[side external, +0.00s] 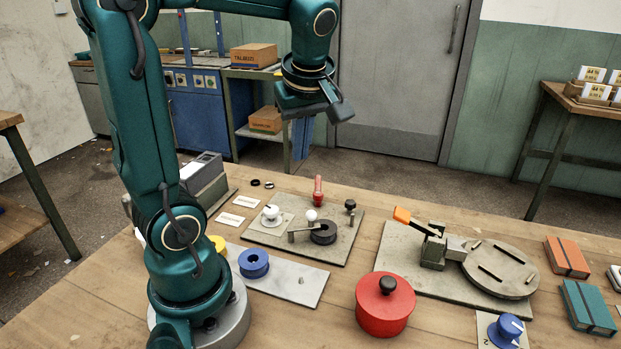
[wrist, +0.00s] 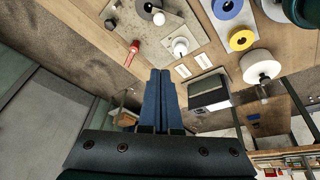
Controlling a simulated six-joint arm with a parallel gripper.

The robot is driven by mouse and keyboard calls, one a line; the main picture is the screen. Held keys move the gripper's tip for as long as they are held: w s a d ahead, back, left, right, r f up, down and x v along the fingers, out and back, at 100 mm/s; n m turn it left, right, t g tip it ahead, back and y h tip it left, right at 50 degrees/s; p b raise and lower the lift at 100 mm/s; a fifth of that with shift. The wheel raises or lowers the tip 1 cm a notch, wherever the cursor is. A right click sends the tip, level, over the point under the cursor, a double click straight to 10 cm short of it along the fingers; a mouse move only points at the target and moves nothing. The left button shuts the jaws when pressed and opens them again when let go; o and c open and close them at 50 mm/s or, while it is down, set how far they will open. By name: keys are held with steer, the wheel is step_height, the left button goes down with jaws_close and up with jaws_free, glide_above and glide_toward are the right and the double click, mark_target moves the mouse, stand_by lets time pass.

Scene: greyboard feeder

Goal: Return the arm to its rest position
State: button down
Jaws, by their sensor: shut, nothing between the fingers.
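My gripper (side external: 306,110) hangs high above the back edge of the wooden workbench (side external: 95,288), well clear of everything on it.
A grey door (side external: 395,75) stands behind. Air around my gripper is free.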

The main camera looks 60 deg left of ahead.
steer(key=s+d+f+m+t+h, duration=0.1)
steer(key=s+d+m+t+h, duration=0.1)
steer(key=d+m, duration=0.5)
steer(key=s+d+f+m+t+h, duration=0.1)
steer(key=s+d+m+t+h, duration=0.1)
steer(key=d+m, duration=0.5)
steer(key=s+m, duration=0.1)
steer(key=m, duration=0.3)
steer(key=shift+s+f+t, duration=0.15)
steer(key=shift+f+t, duration=0.05)
steer(key=shift+t, duration=0.2)
